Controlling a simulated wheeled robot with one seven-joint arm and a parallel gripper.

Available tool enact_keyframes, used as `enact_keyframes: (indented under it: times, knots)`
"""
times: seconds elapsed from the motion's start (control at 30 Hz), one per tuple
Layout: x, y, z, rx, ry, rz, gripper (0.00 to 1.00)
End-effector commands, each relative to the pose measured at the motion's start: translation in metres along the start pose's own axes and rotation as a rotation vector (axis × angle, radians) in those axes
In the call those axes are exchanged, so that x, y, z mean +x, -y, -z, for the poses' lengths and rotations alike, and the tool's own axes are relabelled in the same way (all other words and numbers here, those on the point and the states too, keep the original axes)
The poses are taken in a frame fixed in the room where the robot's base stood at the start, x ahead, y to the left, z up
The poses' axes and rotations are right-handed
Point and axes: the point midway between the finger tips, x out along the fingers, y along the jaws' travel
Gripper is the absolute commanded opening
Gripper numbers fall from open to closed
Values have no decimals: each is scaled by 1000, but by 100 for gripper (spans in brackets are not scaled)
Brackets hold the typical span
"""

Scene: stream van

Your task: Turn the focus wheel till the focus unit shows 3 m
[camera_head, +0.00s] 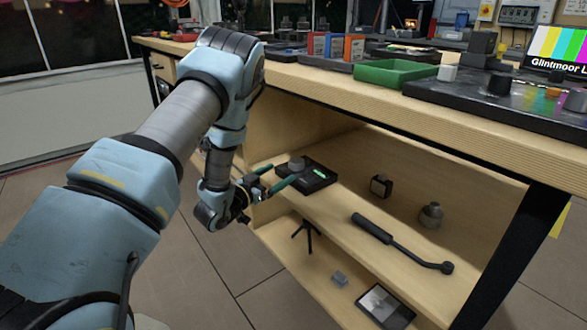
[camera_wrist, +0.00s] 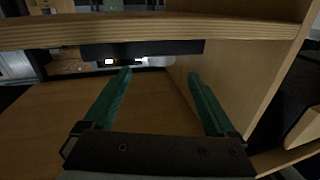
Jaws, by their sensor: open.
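The focus unit (camera_head: 318,181) is a flat black box on the upper shelf under the bench, with a small green lit strip. A round grey knob, which looks like the focus wheel (camera_head: 297,164), stands at its left end. The reading on the unit is too small to make out. My gripper (camera_head: 284,175) is open at the shelf's left end, its green fingers pointing at the knob. In the wrist view the fingers (camera_wrist: 159,74) are spread with nothing between them. I cannot tell whether they touch the knob.
The upper shelf (camera_head: 345,210) also holds a black handle with a bent rod (camera_head: 400,242), a small dark box (camera_head: 381,186) and a grey round-bodied item (camera_head: 431,215). Below are a small tripod (camera_head: 308,236) and a framed panel (camera_head: 385,306). The bench top (camera_head: 480,115) overhangs the shelf.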

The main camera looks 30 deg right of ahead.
Motion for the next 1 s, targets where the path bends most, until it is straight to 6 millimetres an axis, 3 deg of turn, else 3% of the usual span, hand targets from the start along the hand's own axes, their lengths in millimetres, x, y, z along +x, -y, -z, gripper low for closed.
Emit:
enact_keyframes:
  times: [0.2,0.4,0.83,1.0]
  knots:
    - [43,-1,0,3,-2,-3,91]
    - [69,0,0,3,-1,-1,91]
    - [79,1,0,0,1,2,91]
    - [79,1,0,0,1,2,73]
